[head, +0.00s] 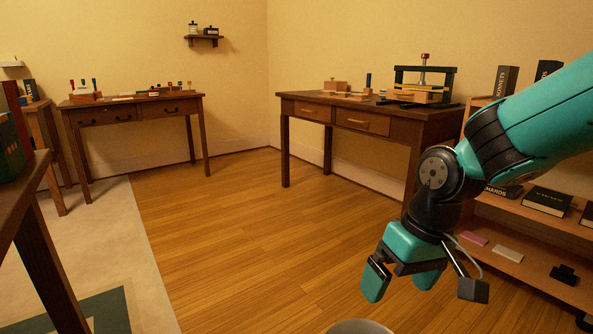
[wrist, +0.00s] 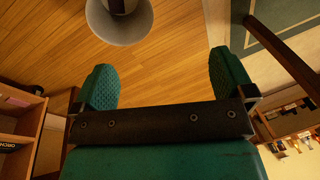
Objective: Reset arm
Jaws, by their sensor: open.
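My gripper (head: 400,281) hangs at the right of the head view, jaws pointing down over the wooden floor (head: 235,230). Its two teal fingers stand apart with nothing between them. In the wrist view the same gripper (wrist: 161,82) shows two ridged finger pads spread wide, and it is empty. My arm reaches in from the right edge and bends down at the wrist. The gripper touches nothing that I can see.
A dark desk (head: 340,117) with a wooden press (head: 418,86) stands behind the arm. A low bookshelf (head: 520,262) is close on the right. Another desk (head: 130,112) stands far left. A grey round thing (head: 360,327) is at the bottom edge. The middle floor is clear.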

